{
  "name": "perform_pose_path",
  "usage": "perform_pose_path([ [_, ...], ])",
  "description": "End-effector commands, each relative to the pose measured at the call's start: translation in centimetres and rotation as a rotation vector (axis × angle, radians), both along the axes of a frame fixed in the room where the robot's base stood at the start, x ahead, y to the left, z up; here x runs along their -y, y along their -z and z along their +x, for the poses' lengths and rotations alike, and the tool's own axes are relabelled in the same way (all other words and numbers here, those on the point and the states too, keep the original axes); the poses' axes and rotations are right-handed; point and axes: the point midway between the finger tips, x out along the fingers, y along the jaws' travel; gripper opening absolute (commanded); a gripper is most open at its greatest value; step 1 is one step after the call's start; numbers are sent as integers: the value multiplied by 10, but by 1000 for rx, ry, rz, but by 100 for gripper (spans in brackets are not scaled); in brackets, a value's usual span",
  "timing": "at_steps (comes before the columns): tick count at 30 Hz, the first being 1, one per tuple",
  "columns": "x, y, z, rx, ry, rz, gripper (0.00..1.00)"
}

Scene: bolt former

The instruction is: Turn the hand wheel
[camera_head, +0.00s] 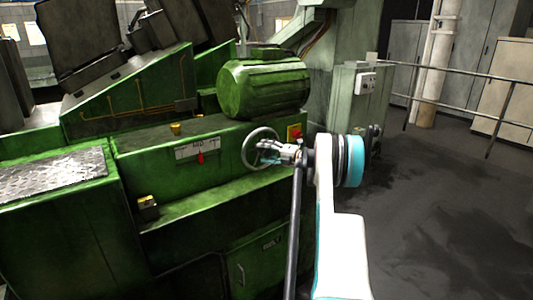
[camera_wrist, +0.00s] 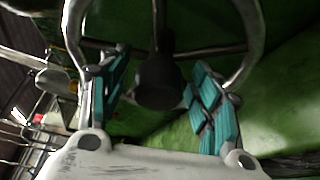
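The hand wheel (camera_head: 246,150) is a thin grey metal ring on the front of the green machine. My gripper (camera_head: 268,152) is at the wheel's right side in the head view and covers part of it. In the wrist view the wheel's rim (camera_wrist: 255,30) curves down on both sides, and its spokes run toward a dark, rounded hub (camera_wrist: 158,82). The gripper's two teal-padded fingers (camera_wrist: 160,88) are apart, one on each side of the hub in the picture, with visible gaps. I cannot tell whether a finger touches the rim or a spoke.
A green ribbed motor (camera_head: 264,86) sits above the wheel. A metal railing (camera_head: 455,72) stands at the back right. The floor (camera_head: 450,200) at right is clear.

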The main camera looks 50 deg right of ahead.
Motion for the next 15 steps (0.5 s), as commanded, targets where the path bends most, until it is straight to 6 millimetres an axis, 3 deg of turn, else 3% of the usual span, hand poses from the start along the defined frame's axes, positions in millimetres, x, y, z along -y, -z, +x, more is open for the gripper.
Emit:
perform_pose_path([
  [9,1,-1,-3,0,1,0,59],
  [15,6,-3,-30,1,3,0,59],
])
